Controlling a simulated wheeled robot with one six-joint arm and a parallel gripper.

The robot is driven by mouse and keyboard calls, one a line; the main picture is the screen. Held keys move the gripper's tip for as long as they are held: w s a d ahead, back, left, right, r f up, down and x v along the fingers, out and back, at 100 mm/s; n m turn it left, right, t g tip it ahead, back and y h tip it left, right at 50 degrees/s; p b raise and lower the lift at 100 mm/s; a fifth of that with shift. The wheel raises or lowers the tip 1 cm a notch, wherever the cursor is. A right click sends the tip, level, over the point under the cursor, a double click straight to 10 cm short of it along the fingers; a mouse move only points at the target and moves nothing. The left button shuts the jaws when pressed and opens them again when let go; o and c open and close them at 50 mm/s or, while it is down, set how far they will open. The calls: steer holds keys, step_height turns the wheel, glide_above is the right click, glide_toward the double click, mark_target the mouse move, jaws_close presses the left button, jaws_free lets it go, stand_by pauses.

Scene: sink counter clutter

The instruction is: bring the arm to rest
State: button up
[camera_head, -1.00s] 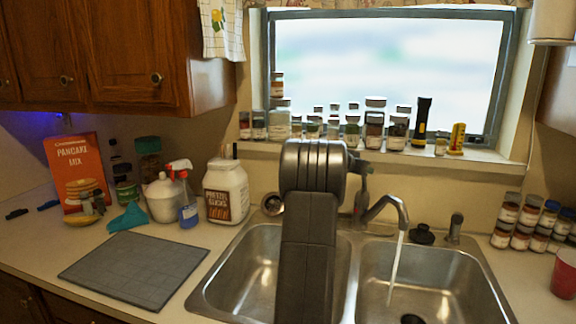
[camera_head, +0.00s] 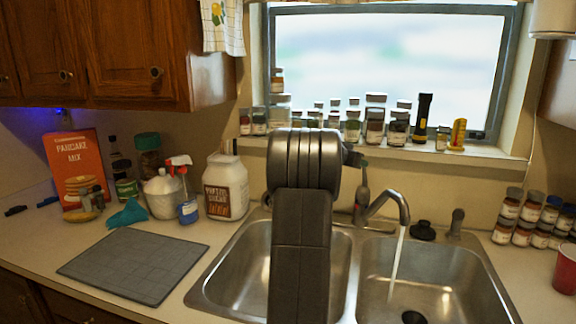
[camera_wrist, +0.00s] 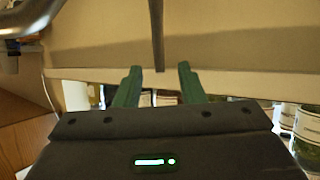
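My arm shows in the head view as a dark upright link topped by a ribbed joint, in front of the double sink (camera_head: 232,275). My gripper is hidden behind it in that view. In the wrist view my gripper (camera_wrist: 160,72) shows two green fingers set apart with nothing between them. A dark vertical bar and a pale wall lie beyond the fingers. Jars (camera_wrist: 284,117) show beside and below the fingers.
The faucet (camera_head: 385,203) runs water into the right basin. A grey mat (camera_head: 133,265) lies left of the sink. A pancake mix box (camera_head: 75,170), a white jar (camera_head: 226,187) and a spray bottle (camera_head: 188,208) stand behind it. Jars (camera_head: 375,120) line the windowsill; a red cup (camera_head: 566,272) stands right.

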mark_target(363, 170)
steer(key=b+v, duration=0.2)
steer(key=v, duration=0.6)
steer(key=p+x, duration=0.4)
steer(key=x, duration=0.9)
steer(key=shift+w+d, duration=0.1)
steer(key=shift+d, duration=0.05)
steer(key=shift+f+b, duration=0.4)
steer(key=shift+b, duration=0.3)
steer(key=shift+s+a+r+t+h+b, duration=0.1)
steer(key=shift+s+a+t+h+b, duration=0.3)
steer(key=shift+b, duration=0.4)
steer(key=shift+s+a+t+h+b, duration=0.3)
steer(key=shift+s+a+t+h, duration=0.15)
steer(key=shift+a+t+h, duration=0.45)
steer(key=h+p, duration=0.1)
steer(key=p, duration=0.5)
